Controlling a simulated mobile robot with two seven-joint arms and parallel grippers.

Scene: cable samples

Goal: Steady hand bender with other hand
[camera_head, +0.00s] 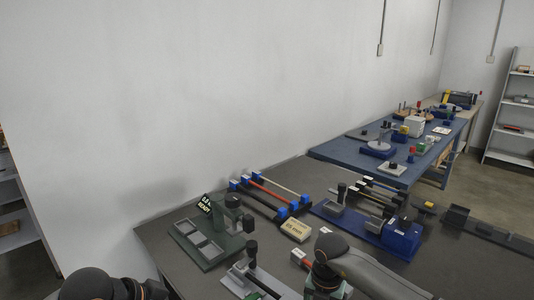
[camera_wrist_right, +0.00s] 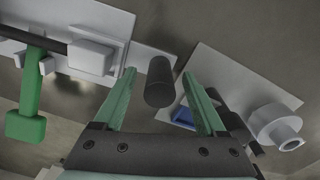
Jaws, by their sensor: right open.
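My right gripper (camera_wrist_right: 159,76) is open in the right wrist view, with its two green fingers apart. A black cylindrical handle (camera_wrist_right: 159,88) shows between the fingertips; I cannot tell whether it touches them. A pale plate and block (camera_wrist_right: 92,56) with a dark rod and a green lever (camera_wrist_right: 26,100) lie to the left. In the head view, a grey fixture (camera_head: 240,277) with a black upright handle (camera_head: 252,251) stands at the front of the bench. I cannot tell for certain which piece is the hand bender. My left gripper is out of view.
A green fixture (camera_head: 196,254) with a display stands left on the dark bench. A rack of rods (camera_head: 262,207), a tan labelled block (camera_head: 296,230) and a blue fixture (camera_head: 399,241) stand behind. A pale plate with a white spool (camera_wrist_right: 276,126) is right in the wrist view.

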